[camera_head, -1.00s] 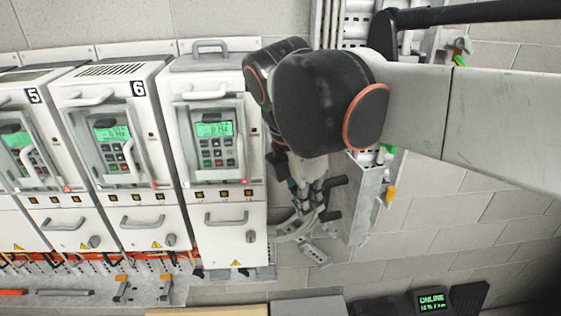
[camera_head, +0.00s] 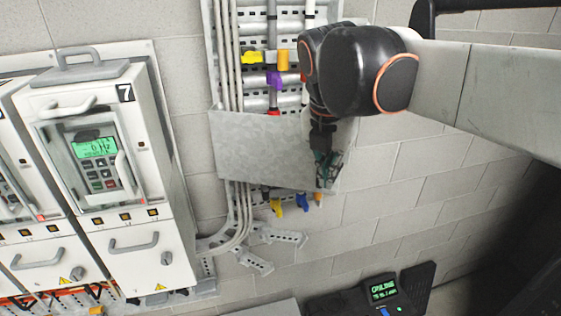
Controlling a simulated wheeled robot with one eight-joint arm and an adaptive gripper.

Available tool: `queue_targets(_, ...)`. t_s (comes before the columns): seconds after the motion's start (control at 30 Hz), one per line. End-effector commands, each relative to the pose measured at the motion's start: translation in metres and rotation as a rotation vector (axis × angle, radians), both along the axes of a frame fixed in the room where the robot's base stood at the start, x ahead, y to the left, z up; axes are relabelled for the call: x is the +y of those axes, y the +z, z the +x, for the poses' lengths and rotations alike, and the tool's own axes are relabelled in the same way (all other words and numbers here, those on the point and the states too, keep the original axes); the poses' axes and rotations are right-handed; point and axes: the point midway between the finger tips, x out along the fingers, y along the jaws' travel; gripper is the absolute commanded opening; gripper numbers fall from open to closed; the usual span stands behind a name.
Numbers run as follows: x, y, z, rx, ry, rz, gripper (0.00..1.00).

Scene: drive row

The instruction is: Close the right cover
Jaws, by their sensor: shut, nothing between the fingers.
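A grey sheet-metal plate (camera_head: 262,148), likely the right cover, stands out across the front of the cable channel on the wall. It hides part of the cables behind it. My gripper (camera_head: 324,178) is shut and empty at the right end of this plate, pointing down. I cannot tell whether its fingers touch the plate. My dark wrist hides the upper right part of the channel.
White drive unit 7 (camera_head: 110,180), with a handled clear cover, stands left of the channel. Grey cables (camera_head: 239,210) and coloured connectors (camera_head: 276,207) hang below the plate. A dark console (camera_head: 370,295) is at the bottom. Bare block wall lies right.

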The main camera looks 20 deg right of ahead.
Motion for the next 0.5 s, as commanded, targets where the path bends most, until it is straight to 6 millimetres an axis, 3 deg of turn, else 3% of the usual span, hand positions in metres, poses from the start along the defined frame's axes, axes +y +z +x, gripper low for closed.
queue_targets(0.2, -0.04, -0.002, 0.04, 0.0, -0.005, 0.001, 0.0)
queue_targets(0.5, -0.07, -0.001, 0.085, 0.0, -0.001, 0.0, 0.0)
